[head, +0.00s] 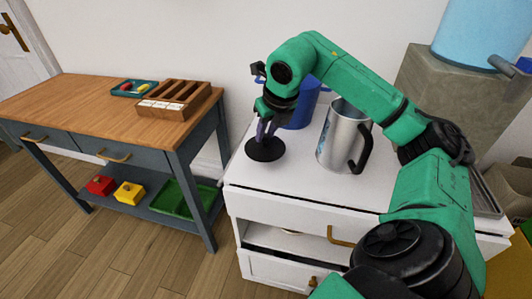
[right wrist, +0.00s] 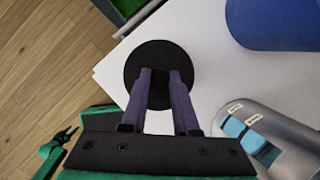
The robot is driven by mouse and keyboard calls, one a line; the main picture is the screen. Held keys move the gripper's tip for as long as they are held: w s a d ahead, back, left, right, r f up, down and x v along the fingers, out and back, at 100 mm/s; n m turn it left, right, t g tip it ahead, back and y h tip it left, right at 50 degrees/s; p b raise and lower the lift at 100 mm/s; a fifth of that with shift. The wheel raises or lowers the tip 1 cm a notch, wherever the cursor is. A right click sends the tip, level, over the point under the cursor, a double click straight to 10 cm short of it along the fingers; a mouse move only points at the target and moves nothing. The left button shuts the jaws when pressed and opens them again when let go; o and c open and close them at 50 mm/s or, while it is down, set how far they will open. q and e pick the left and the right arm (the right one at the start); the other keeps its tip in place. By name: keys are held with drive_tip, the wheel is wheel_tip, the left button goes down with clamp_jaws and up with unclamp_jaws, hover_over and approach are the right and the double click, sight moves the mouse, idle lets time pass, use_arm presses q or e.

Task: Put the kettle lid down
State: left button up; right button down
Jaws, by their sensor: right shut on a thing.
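The kettle lid (head: 264,150) is a flat black disc. It is at the left front part of the white cabinet's top, and I cannot tell whether it touches the surface. My right gripper (head: 265,128) comes down on it from above, shut on the lid's middle. In the right wrist view the purple fingers of my right gripper (right wrist: 162,75) meet over the black lid (right wrist: 155,53). The metal kettle (head: 338,138), with a black handle, stands upright and uncovered to the right of the lid.
A blue container (head: 300,112) stands behind the lid on the white cabinet (head: 300,180). A wooden-topped workbench (head: 80,105) to the left bears a wooden organizer (head: 170,98) and a teal tray (head: 134,88). A stone block (head: 450,90) stands behind right. The cabinet's front left edge is close to the lid.

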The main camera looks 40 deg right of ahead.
sight(266, 146)
wheel_tip(266, 146, down, 4)
drive_tip(key=shift+f+b, duration=0.25)
drive_tip(key=shift+b, duration=0.4)
use_arm(q)
drive_tip(key=shift+w+f, duration=0.5)
drive_tip(key=shift+w, duration=0.15)
use_arm(e)
drive_tip(key=c, duration=0.7)
unclamp_jaws()
use_arm(q)
drive_tip(key=shift+w+d, duration=0.1)
drive_tip(key=shift+r, duration=0.1)
use_arm(e)
drive_tip(key=shift+r, duration=0.1)
use_arm(q)
drive_tip(key=s+r+p, duration=0.1)
drive_tip(key=p, duration=0.1)
drive_tip(key=shift+s+r+p, duration=0.15)
drive_tip(key=shift+r+p, duration=0.15)
drive_tip(key=shift+r, duration=0.1)
use_arm(e)
drive_tip(key=v, duration=1.2)
